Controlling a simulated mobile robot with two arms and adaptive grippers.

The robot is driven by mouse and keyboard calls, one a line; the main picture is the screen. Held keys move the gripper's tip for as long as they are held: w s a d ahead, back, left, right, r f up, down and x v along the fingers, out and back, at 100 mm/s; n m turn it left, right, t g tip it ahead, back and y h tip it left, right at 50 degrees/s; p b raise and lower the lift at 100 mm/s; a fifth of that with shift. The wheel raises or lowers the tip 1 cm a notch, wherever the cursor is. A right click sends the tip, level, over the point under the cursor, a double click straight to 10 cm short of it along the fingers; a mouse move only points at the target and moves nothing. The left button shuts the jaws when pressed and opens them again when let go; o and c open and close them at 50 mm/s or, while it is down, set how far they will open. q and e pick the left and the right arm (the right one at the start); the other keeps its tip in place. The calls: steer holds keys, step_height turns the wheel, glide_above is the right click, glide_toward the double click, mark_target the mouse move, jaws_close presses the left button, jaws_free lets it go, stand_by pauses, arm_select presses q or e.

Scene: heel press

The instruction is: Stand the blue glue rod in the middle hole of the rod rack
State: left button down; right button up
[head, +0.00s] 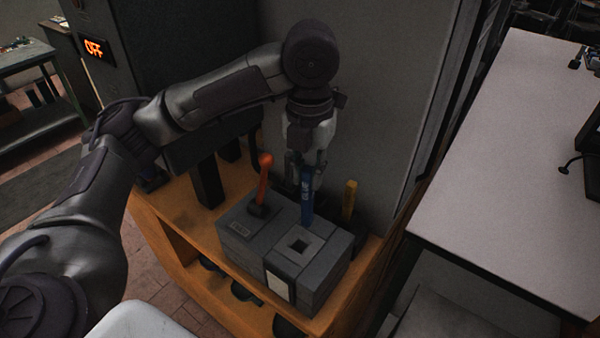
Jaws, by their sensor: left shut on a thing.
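My left gripper (306,172) points down over the wooden bench and is shut on the upper part of the blue glue rod (307,208). The rod is close to upright. Its lower end shows at the back edge of a grey block; I cannot tell whether it ends there or goes on behind the block. A dark piece (361,241) behind the block, near a standing yellow rod (349,199), may be part of the rod rack. The rack's middle hole is hidden from this view. My right gripper is not in view.
The grey block (248,245) has a square opening on top and an orange-handled lever (264,182). It stands on the wooden bench (175,205) against a grey wall panel (390,90). A pale table (500,170) is at the right.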

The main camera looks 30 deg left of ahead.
arm_select(q)
steer(key=w+a+n+p, duration=0.3)
steer(key=w+n+p, duration=0.9)
steer(key=n, duration=0.3)
step_height(320, 180, down, 10)
steer(key=shift+w+a, duration=0.3)
steer(key=shift+w, duration=0.1)
steer(key=c, duration=1)
jaws_free()
steer(key=shift+o, duration=0.2)
